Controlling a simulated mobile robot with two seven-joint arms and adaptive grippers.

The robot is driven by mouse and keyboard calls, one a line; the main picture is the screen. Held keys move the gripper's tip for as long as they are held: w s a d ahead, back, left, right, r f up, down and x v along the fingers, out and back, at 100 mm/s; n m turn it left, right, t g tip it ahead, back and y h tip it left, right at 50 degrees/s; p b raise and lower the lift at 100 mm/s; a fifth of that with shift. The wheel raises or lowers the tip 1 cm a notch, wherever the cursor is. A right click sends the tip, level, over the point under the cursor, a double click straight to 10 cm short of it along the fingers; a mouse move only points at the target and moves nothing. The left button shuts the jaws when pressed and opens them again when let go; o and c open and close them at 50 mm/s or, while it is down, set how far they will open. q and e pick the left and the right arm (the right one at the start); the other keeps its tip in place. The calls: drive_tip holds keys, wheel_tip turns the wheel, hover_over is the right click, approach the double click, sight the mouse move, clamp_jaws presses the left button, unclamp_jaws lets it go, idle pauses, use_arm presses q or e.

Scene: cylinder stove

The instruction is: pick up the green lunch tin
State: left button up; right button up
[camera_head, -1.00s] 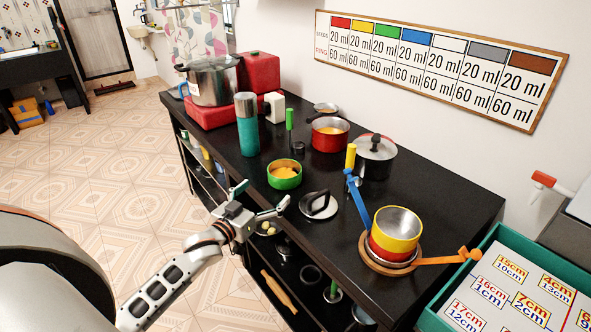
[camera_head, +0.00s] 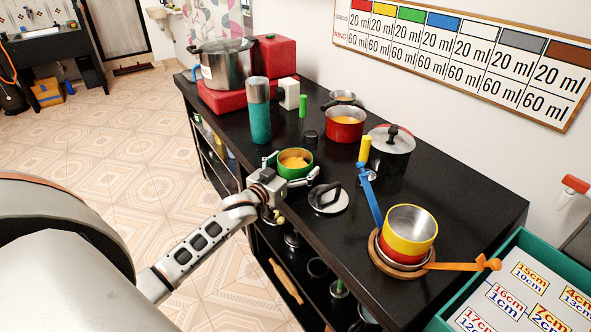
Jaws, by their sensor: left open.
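The green lunch tin (camera_head: 296,170) is a round, open green tin with orange-yellow contents. It stands upright near the front edge of the black counter (camera_head: 455,192). My left gripper (camera_head: 291,169) is open, with one finger at the tin's left side and the other at its right side near the front. Whether the fingers touch the tin I cannot tell. My right gripper is not in view.
A teal flask (camera_head: 259,117) stands behind the tin to the left. A lid with a black handle (camera_head: 328,198) lies close to its right. A red pot (camera_head: 344,124) and a lidded pot (camera_head: 390,150) stand behind. Stacked yellow and red pots (camera_head: 408,233) stand at the right.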

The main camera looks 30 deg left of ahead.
use_arm(q)
drive_tip(key=shift+c, duration=0.2)
drive_tip(key=shift+w, duration=0.1)
drive_tip(key=c, duration=1.2)
drive_tip(key=shift+c, duration=0.2)
drive_tip(key=shift+r, duration=0.15)
